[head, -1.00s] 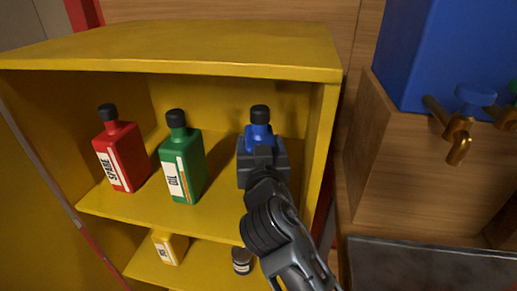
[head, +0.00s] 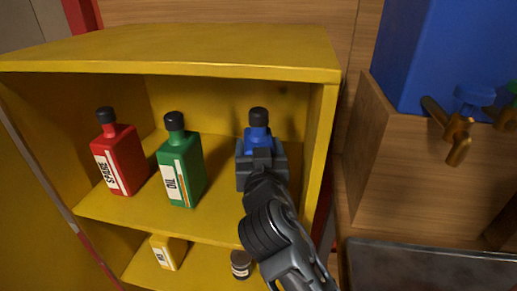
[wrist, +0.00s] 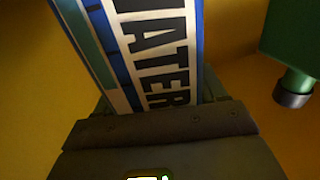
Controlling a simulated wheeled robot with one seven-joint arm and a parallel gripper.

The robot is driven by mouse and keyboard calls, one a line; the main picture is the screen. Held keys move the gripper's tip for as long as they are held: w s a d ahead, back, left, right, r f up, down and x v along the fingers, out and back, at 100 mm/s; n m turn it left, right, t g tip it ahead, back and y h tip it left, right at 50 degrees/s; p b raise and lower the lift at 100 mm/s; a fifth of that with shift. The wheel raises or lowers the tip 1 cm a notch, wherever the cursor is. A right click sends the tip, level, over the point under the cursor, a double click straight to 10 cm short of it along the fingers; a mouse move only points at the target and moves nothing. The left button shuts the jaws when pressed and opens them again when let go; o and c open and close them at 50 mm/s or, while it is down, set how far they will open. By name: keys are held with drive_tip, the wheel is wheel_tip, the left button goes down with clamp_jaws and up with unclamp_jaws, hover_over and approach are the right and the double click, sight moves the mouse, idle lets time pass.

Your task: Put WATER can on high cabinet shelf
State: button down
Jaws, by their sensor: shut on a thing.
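The blue WATER can (head: 257,137) with its black cap is upright at the right end of the upper shelf (head: 225,213) in the yellow cabinet. My gripper (head: 262,168) is shut on it from the front and hides most of its body. In the wrist view the WATER label (wrist: 160,50) fills the space between the jaws (wrist: 160,125). Whether the can's base touches the shelf is hidden behind my gripper.
A green OIL can (head: 181,165) and a red SPARE can (head: 118,155) stand left on the same shelf. A yellow can (head: 167,252) and a dark jar (head: 241,264) are on the lower shelf. The cabinet's side wall (head: 319,150) is close right. A blue tank (head: 420,60) with taps stands outside.

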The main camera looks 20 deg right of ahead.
drive_tip(key=shift+f+b, duration=0.45)
drive_tip(key=shift+b, duration=0.25)
idle(0.3)
drive_tip(key=shift+c, duration=2.3)
unclamp_jaws()
drive_tip(key=o, duration=0.5)
drive_tip(key=shift+c, duration=0.2)
drive_tip(key=shift+f, duration=0.15)
drive_tip(key=b+v, duration=0.2)
drive_tip(key=v, duration=0.8)
drive_tip(key=shift+r, duration=0.25)
